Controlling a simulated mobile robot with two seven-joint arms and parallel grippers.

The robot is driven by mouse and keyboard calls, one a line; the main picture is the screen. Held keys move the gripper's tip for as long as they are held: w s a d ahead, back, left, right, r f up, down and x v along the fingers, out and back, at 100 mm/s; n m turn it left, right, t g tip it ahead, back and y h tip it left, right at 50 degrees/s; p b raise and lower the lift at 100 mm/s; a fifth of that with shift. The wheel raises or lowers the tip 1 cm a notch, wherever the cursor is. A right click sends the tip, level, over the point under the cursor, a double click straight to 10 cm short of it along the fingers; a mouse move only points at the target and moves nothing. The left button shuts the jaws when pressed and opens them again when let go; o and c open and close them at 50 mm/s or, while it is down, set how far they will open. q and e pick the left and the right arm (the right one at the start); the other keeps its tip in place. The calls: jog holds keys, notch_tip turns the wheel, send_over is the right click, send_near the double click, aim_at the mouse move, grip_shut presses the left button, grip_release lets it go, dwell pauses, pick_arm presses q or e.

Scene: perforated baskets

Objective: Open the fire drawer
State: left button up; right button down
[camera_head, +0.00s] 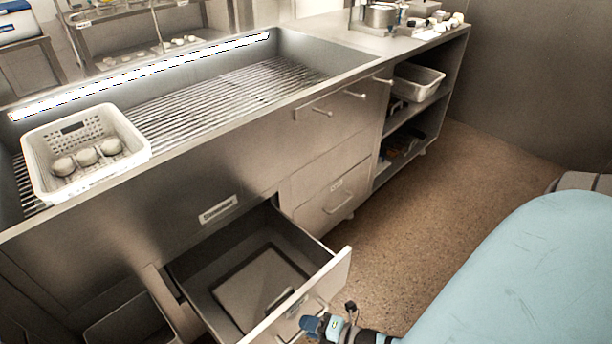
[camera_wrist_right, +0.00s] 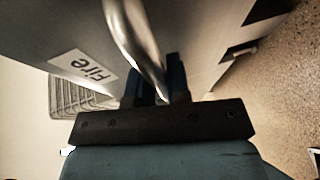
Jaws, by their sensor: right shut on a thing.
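The fire drawer (camera_head: 338,272) stands pulled out from the steel counter, its inside visible from above with a pale flat rectangular thing on its floor. In the right wrist view its front bears a white "Fire" label (camera_wrist_right: 83,70). My right gripper (camera_head: 312,325) is at the drawer front, low in the head view. In the right wrist view my right gripper (camera_wrist_right: 158,90) is shut on the drawer's curved metal handle (camera_wrist_right: 135,45). My left gripper is not in view.
A closed drawer (camera_head: 330,195) sits right of the open one. A white perforated basket (camera_head: 132,132) with several round things stands on the counter's slatted trough. An open bin (camera_head: 125,325) is at lower left. Brown floor (camera_head: 480,190) is clear to the right.

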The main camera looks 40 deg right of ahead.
jog(key=c, duration=1.1)
grip_release()
jog(key=shift+s+d, duration=0.15)
jog(key=shift+s, duration=0.1)
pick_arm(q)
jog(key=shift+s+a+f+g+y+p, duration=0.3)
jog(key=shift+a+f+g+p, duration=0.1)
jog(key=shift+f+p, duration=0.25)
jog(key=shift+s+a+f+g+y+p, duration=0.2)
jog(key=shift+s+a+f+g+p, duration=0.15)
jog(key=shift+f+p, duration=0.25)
pick_arm(e)
jog(key=v, duration=1.3)
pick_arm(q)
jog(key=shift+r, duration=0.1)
pick_arm(e)
jog(key=shift+s+d+r, duration=0.1)
